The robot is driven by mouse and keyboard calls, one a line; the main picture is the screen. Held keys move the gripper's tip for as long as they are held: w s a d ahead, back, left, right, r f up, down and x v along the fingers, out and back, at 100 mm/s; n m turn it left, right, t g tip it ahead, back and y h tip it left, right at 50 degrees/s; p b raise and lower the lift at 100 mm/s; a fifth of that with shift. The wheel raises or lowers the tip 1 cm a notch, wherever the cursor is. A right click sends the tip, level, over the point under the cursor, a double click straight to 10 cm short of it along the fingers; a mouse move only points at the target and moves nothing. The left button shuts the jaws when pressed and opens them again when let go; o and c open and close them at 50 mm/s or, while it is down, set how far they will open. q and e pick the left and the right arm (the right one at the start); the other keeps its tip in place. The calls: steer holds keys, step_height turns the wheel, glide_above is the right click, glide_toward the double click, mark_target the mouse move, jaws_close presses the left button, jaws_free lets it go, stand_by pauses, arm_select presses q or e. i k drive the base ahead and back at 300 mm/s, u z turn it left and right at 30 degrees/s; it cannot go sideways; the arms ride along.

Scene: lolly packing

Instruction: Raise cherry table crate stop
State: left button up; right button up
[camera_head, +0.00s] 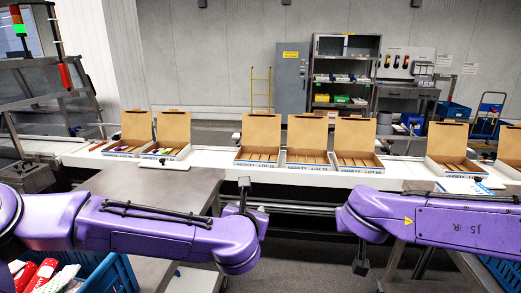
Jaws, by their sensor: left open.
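My left arm comes in from the left, over a grey table (180,205). My left gripper (244,192) is small and dark at the arm's end, near the table's right edge. It is open, and nothing shows between its fingers. My right arm comes in from the right. A dark part hangs below its end, and I cannot tell how its jaws stand. A blue crate (122,272) at the lower left holds red and white wrapped lollies (38,274), partly hidden by my left arm. I cannot make out a crate stop or a cherry label.
A white conveyor (215,172) crosses behind my arms. Several open cardboard boxes (258,140) stand along it. Another blue crate (505,270) is at the lower right. A framed machine with a signal light (18,22) stands at the left.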

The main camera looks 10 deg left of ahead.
mark_target(161, 165)
steer(key=u, duration=0.2)
steer(key=i, duration=1.9)
steer(key=u, duration=0.35)
